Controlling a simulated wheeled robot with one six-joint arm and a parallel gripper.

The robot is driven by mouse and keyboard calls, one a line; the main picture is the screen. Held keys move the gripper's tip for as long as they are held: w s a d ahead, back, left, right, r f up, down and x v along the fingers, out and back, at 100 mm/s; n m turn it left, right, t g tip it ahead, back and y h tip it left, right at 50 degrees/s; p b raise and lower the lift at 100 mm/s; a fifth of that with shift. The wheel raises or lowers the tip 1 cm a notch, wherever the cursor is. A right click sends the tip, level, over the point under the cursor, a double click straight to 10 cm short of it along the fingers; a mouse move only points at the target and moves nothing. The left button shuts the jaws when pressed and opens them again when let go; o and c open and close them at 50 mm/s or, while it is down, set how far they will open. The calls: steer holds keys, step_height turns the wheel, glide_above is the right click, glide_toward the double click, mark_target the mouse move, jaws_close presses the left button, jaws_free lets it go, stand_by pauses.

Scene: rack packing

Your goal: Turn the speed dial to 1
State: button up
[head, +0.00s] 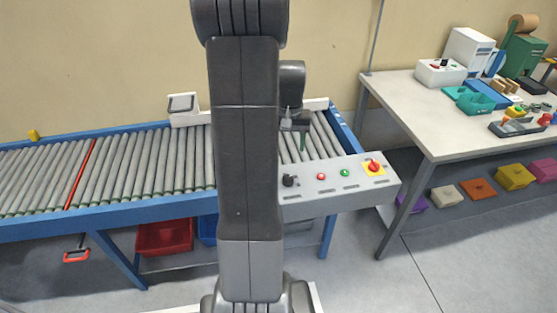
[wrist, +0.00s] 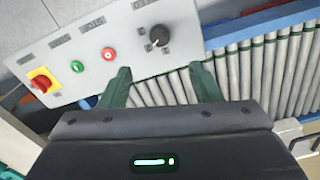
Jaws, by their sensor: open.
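The speed dial (wrist: 159,36) is a black knob with a light pointer mark on the grey control panel (wrist: 88,57) in the wrist view. Small printed marks surround it, too blurred to read surely. In the head view the dial (head: 289,181) sits at the panel's left end, beside my arm. My gripper (wrist: 160,78) is open and empty, its two green fingers apart over the rollers. The dial is beyond the fingertips, not between them. In the head view my gripper (head: 303,135) is above the conveyor, behind the panel, partly hidden by my arm.
The panel also has a red button (head: 321,176), a green button (head: 345,173) and a red switch on a yellow plate (head: 374,167). The roller conveyor (head: 130,165) runs left. A cluttered table (head: 420,105) stands right. Red and blue bins lie under the conveyor.

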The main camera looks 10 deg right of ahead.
mark_target(288, 178)
step_height(288, 178, down, 14)
steer(key=shift+r+p, duration=0.15)
steer(key=shift+p, duration=0.85)
steer(key=c, duration=1)
